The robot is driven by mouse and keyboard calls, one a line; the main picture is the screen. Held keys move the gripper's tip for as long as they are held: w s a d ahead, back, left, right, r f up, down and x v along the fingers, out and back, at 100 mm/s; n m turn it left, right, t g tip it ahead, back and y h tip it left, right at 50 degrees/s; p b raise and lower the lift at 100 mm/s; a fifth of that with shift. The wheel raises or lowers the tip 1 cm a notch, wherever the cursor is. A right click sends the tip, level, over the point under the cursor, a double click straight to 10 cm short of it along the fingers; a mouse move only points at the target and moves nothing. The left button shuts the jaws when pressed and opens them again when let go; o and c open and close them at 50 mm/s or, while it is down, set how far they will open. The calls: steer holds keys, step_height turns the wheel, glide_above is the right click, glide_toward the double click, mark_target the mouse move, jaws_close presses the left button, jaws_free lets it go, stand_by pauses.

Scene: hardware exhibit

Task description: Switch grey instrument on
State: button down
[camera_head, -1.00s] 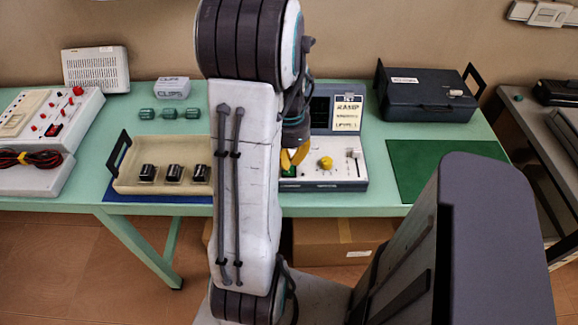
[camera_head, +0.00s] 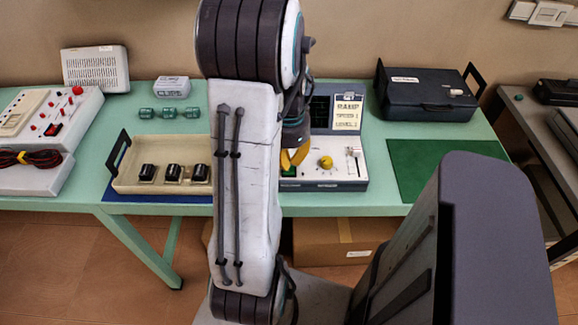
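The grey instrument (camera_head: 345,184) stands on the green table, partly behind my arm. It has an upright dark screen (camera_head: 320,112), a card (camera_head: 347,113) reading "RAMP" with smaller lines below, a yellow knob (camera_head: 326,162) and a white lever (camera_head: 354,152) on its light panel. My gripper (camera_head: 293,160) has yellow fingers, which point down over the left part of this panel. A green patch, perhaps a button (camera_head: 289,171), shows just under the fingertips. I cannot tell whether they touch it. My arm hides the instrument's left side. The finger gap is too small to judge.
A beige tray (camera_head: 125,180) with several black knobs lies left of my arm. Green dumbbell-like pieces (camera_head: 170,113) lie behind it. A dark case (camera_head: 427,95) stands back right, with a bare green mat (camera_head: 440,165) in front. A red-buttoned device (camera_head: 60,115) is far left.

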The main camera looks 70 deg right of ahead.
mark_target(289, 171)
steer(key=shift+f+b, duration=1.3)
steer(key=shift+f, duration=0.2)
stand_by(0.8)
steer(key=shift+r+p, duration=2.9)
steer(key=shift+r, duration=0.65)
